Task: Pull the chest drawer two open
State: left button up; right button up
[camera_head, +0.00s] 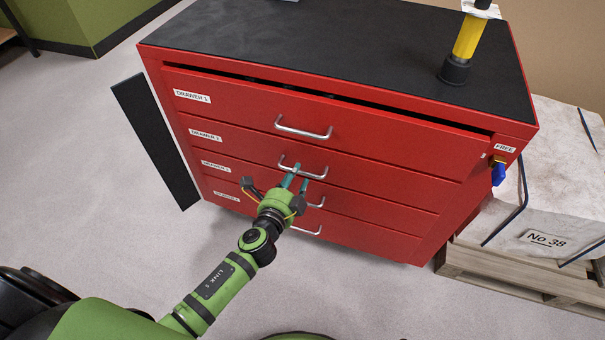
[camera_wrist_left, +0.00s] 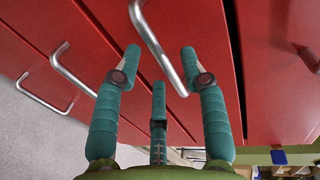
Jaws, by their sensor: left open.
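The red chest (camera_head: 420,235) has several drawers with metal bar handles and white labels. The front of drawer two (camera_head: 400,186), second from the top, looks flush with the chest. My left gripper (camera_head: 297,181) is open at the drawer two handle (camera_head: 318,176), its teal fingers pointing at the drawer front. In the left wrist view, this handle (camera_wrist_left: 158,42) runs between the spread fingertips of the left gripper (camera_wrist_left: 160,62). I cannot tell whether any finger touches the bar. My right gripper is not in view.
Drawer one (camera_head: 400,137) shows a dark gap along its top edge. A yellow and black tool (camera_head: 468,38) stands on the black chest top (camera_head: 330,40). A block on a pallet (camera_head: 500,270) stands right. Floor ahead is clear.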

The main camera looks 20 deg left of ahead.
pick_arm(q)
jog(key=shift+w+d+f, duration=0.1)
jog(key=shift+w+f, duration=0.05)
jog(key=shift+w, duration=0.6)
jog(key=shift+w+d+f, duration=0.1)
jog(key=shift+w+f, duration=0.05)
jog(key=shift+w, duration=0.55)
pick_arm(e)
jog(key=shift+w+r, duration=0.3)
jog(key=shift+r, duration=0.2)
pick_arm(q)
grip_shut()
jog(key=shift+s, duration=0.15)
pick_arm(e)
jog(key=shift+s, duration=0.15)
